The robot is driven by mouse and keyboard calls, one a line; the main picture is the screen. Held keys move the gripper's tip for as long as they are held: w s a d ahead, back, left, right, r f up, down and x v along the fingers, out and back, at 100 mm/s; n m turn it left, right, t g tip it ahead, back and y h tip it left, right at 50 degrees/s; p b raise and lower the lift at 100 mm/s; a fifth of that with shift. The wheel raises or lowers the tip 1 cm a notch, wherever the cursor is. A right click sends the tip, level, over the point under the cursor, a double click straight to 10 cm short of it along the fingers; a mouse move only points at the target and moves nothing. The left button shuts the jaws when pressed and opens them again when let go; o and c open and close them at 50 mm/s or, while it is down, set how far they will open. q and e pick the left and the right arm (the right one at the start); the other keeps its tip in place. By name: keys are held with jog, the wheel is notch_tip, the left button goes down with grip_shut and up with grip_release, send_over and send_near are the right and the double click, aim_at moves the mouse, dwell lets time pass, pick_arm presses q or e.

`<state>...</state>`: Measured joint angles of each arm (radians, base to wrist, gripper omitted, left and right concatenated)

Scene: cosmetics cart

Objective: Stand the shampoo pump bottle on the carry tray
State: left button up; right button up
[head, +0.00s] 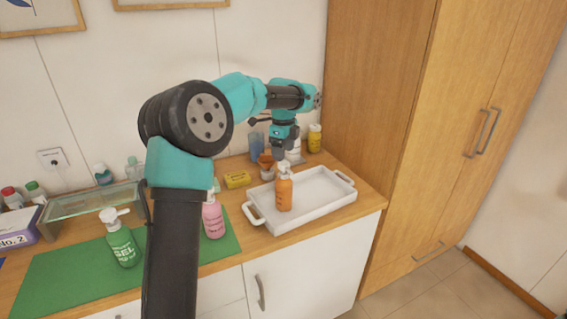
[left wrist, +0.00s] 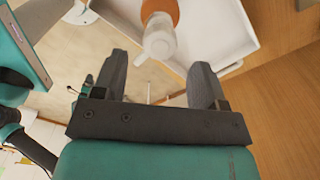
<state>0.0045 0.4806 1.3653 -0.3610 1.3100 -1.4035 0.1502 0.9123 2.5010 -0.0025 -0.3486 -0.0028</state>
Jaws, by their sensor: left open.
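An orange bottle with a white pump (head: 284,193) stands upright on the white carry tray (head: 325,205), near its left end. I take it for the shampoo bottle, though its label is too small to read. My left gripper (head: 279,157) is open and empty, just above and behind the pump head. In the left wrist view the pump bottle (left wrist: 160,12) is ahead of the spread fingers (left wrist: 160,65), apart from them, with the tray (left wrist: 215,30) beneath it. My right gripper is not in view.
A green gel pump bottle (head: 121,243) and a pink bottle (head: 213,217) stand on the green mat (head: 70,280). A yellow box (head: 237,180), a blue cup (head: 257,145) and a yellow bottle (head: 314,138) stand behind. A tall wooden cabinet (head: 400,100) closes the right side.

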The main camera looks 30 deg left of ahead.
pick_arm(q)
jog(key=shift+r, duration=2.15)
